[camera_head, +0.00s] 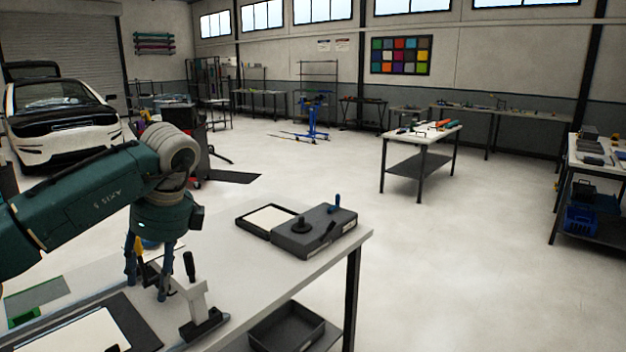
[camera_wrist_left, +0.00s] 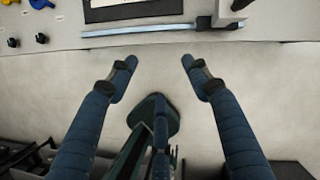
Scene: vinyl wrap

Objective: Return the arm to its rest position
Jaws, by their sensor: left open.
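My left arm comes in from the left in the head view, and its gripper (camera_head: 147,281) points down over the near left part of the white table (camera_head: 285,275). In the left wrist view the two blue fingers of this gripper (camera_wrist_left: 159,72) are spread apart with nothing between them. The fingertips show against bare floor, just short of the table edge (camera_wrist_left: 60,42) in that view. My right gripper is not in view.
A grey case (camera_head: 312,232) and a black-framed tray (camera_head: 268,219) lie at the table's far end. A lever-handled tool (camera_head: 200,305) stands beside the left gripper. A dark-bordered board (camera_head: 85,332) lies at the near left. Open floor lies to the right.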

